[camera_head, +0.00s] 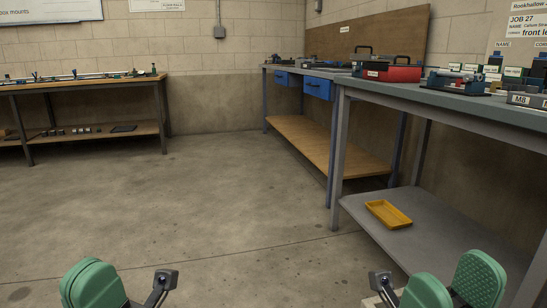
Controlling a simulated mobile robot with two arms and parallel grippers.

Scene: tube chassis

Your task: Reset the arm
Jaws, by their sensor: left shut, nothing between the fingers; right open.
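My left gripper (93,285) shows at the bottom left, its green pads together with nothing between them. My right gripper (453,286) shows at the bottom right, its green pads apart and empty. Both are in front of the bare concrete floor, and neither is seen touching anything. Most of both arms is out of view.
A grey bench (400,92) stands on the right, with a yellow tray (388,214) on its lower shelf. A red toolbox (392,73) and other tools are on top. A wooden-topped bench (80,83) stands at the back left. The floor (200,200) between is clear.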

